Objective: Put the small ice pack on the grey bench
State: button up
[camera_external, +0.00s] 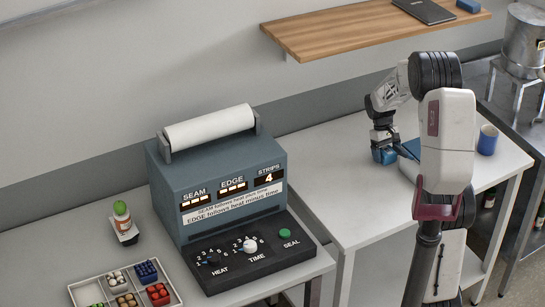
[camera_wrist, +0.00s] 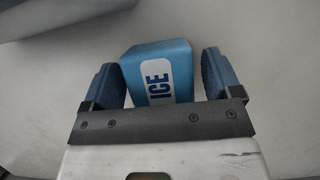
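The small ice pack (camera_wrist: 180,60), a blue block with a white label reading ICE, lies between my gripper's blue fingers (camera_wrist: 158,82) in the wrist view. The fingers stand apart, with narrow gaps showing beside the pack. In the external view my gripper (camera_external: 384,155) is low over the white table (camera_external: 350,205); its fingers and the pack cannot be told apart there. A light grey bench (camera_external: 50,250) stands at left, carrying the sealing machine. A darker grey metal bench (camera_external: 510,105) stands at far right.
A box with a blue top (camera_external: 411,147) is partly hidden behind my arm. A blue mug (camera_external: 487,139) stands to its right. The blue-grey sealing machine (camera_external: 225,180), a green-topped bottle (camera_external: 122,217) and a compartment tray (camera_external: 98,278) occupy the left bench. A wooden shelf (camera_external: 340,35) hangs above.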

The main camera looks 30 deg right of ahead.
jog(key=shift+r, duration=0.2)
jog(key=v, duration=1.2)
dwell(0.8)
